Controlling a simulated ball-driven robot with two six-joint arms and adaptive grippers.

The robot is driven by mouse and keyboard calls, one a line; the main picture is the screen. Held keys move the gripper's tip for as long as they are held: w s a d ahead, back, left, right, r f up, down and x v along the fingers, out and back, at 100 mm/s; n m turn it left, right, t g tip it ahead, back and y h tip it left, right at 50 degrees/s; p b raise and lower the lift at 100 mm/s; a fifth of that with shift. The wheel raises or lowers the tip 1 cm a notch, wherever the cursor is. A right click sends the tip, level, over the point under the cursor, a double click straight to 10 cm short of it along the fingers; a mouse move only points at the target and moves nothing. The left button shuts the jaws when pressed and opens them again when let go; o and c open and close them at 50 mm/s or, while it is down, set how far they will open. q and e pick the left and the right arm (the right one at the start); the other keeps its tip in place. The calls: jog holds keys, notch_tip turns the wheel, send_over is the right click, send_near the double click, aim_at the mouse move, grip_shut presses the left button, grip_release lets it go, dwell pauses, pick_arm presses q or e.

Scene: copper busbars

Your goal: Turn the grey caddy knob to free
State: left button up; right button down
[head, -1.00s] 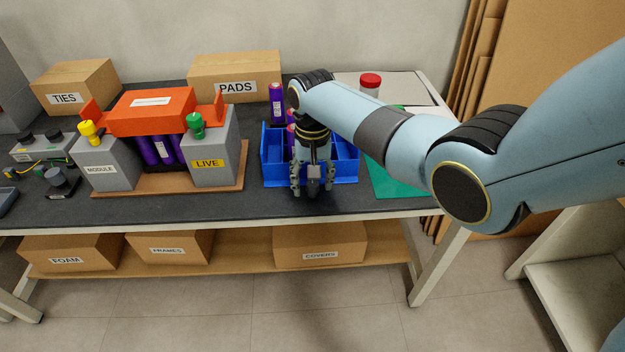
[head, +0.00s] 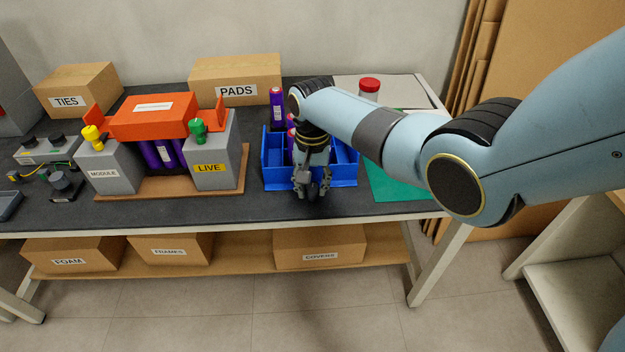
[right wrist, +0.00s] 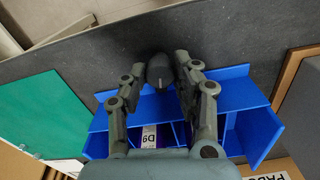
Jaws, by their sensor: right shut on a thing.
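The blue caddy (head: 345,171) stands near the front edge of the dark workbench. Its dark grey knob (right wrist: 159,72) is on the caddy's front side and shows between my right fingers in the right wrist view, with a small pale line on it. My right gripper (head: 313,190) reaches down over the caddy's front, and its fingers are shut on the knob; it also shows in the right wrist view (right wrist: 160,64). In the head view the fingers largely hide the knob. I cannot read its setting. My left gripper is not in view.
Purple cylinders (right wrist: 208,152) stand in the caddy. A green mat (head: 393,184) lies to its right, with a red-lidded jar (head: 369,88) behind. To the left is the grey module (head: 211,151) with an orange cover (head: 152,115). A PADS box (head: 235,77) stands behind.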

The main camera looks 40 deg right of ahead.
jog(key=m+p, duration=0.1)
jog(key=m, duration=0.1)
jog(key=shift+r+m, duration=0.15)
jog(key=shift+m, duration=0.25)
jog(key=m+p, duration=0.2)
jog(key=m, duration=0.2)
jog(key=shift+m, duration=0.3)
jog(key=m+p, duration=0.1)
jog(key=m, duration=0.3)
jog(key=shift+m, duration=2)
jog(key=shift+p, duration=0.3)
jog(key=c, duration=1)
grip_release()
